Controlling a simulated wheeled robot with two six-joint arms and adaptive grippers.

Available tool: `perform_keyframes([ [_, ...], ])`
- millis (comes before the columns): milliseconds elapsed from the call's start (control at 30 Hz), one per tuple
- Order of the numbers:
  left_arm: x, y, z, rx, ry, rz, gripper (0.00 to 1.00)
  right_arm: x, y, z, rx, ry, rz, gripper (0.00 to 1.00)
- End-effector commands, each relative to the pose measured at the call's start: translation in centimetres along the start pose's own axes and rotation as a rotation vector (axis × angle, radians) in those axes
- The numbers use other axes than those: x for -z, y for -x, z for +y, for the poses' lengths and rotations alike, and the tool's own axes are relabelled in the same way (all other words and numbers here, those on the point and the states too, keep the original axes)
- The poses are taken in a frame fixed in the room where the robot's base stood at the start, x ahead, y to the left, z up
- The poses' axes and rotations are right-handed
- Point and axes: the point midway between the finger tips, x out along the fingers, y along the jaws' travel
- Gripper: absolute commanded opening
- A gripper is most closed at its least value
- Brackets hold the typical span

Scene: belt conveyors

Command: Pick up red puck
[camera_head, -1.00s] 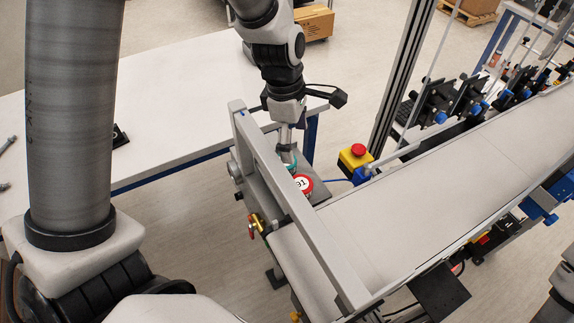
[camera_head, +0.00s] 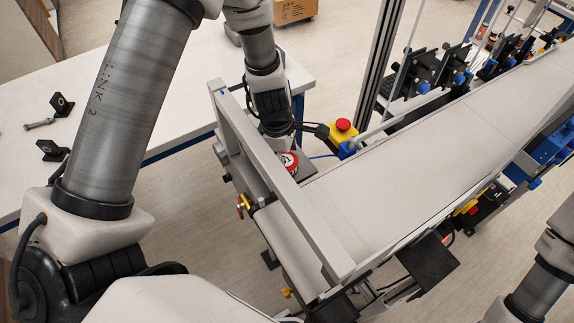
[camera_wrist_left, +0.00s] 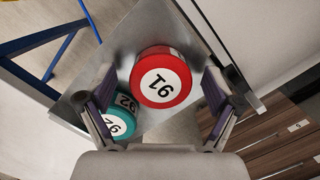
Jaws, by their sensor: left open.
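The red puck (camera_head: 289,160), with a white top, lies on a grey metal plate at the near end of the conveyor. In the left wrist view the red puck (camera_wrist_left: 163,78) reads 91 and sits ahead of and between the spread fingers. My left gripper (camera_wrist_left: 158,88) is open and empty. In the head view my left wrist hangs just behind the puck and its fingers are largely hidden. A teal puck (camera_wrist_left: 118,124) marked 92 lies on the plate beside the red one, by the left finger. My right gripper is out of view; only its arm shows.
A grey metal bar (camera_head: 280,185) crosses the conveyor's near end beside the puck. A yellow box with a red stop button (camera_head: 343,125) stands behind right. The conveyor belt (camera_head: 430,150) is clear. Black brackets (camera_head: 62,104) lie on the white table at left.

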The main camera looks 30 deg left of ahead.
Motion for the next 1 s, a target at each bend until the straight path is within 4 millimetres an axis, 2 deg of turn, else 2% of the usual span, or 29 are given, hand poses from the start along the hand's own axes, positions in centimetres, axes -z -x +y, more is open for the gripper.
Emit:
perform_keyframes([
  [167,0.0,0.1,0.0,-0.001,0.0,-0.001,0.91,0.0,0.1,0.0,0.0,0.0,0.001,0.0],
  [267,0.0,0.1,0.0,-0.001,0.0,-0.001,0.59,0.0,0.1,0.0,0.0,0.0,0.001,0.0],
  [300,0.0,0.1,0.0,-0.001,0.0,-0.001,0.45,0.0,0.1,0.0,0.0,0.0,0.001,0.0],
  [367,0.0,0.1,0.0,0.0,0.0,-0.001,0.25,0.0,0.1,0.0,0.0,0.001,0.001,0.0],
  [633,0.0,0.1,0.0,0.0,0.0,-0.001,0.25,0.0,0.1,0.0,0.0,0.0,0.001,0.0],
  [733,-0.1,0.8,0.1,-0.001,-0.001,-0.002,0.25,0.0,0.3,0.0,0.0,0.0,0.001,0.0],
  [867,-0.5,3.3,0.1,-0.004,-0.002,-0.002,0.25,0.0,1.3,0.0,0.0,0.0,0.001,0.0],
  [1000,-1.1,6.6,0.1,-0.006,-0.002,-0.003,0.25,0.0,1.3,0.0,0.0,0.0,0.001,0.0],
])
